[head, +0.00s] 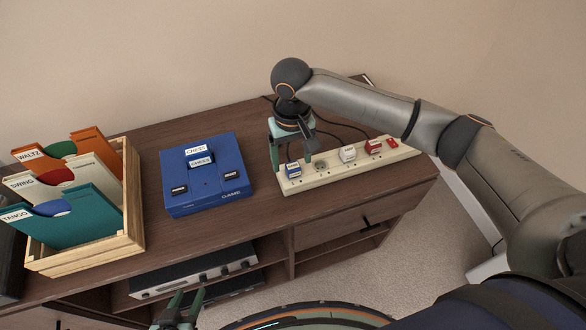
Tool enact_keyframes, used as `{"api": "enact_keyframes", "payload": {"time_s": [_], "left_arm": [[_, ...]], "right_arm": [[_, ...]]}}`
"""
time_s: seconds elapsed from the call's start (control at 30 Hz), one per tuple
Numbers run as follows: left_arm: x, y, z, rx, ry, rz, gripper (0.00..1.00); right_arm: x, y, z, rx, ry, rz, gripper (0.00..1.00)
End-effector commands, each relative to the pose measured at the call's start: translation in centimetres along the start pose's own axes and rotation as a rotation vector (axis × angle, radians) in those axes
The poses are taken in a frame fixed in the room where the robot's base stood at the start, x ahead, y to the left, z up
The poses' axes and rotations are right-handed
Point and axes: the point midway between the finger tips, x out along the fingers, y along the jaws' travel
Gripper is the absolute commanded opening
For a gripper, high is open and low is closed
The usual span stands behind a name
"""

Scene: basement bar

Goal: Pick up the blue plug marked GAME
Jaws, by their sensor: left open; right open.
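The blue plug (293,171) with a white label sits at the left end of a cream power strip (334,175) on the wooden cabinet. Its lettering is too small to read surely. My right gripper (291,163) points down over that end of the strip, open, with one finger left of the blue plug and one to its right and slightly behind. I cannot tell whether either finger touches it. My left gripper (185,300) is open and empty at the bottom of the view, in front of the cabinet and far from the strip.
A wooden crate (130,200) of record sleeves is at far left. Dark cables run behind the strip.

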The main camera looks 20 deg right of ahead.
Motion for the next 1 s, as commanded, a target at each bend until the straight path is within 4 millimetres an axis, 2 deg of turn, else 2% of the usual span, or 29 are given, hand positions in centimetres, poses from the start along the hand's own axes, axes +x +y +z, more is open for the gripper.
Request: {"api": "enact_keyframes", "payload": {"time_s": [0.3, 0.6, 1.0], "left_arm": [[0.1, 0.0, 0.0, 0.000, 0.001, 0.000, 0.50], [0.1, 0.0, 0.0, 0.001, 0.001, 0.000, 0.50], [0.1, 0.0, 0.0, 0.001, 0.000, 0.000, 0.50]], "right_arm": [[4.4, 0.7, 0.1, 0.000, -0.001, 0.001, 0.78], [4.9, 0.7, 0.1, -0.001, 0.001, 0.001, 0.78], [4.9, 0.7, 0.1, -0.001, 0.001, 0.001, 0.34]]}}
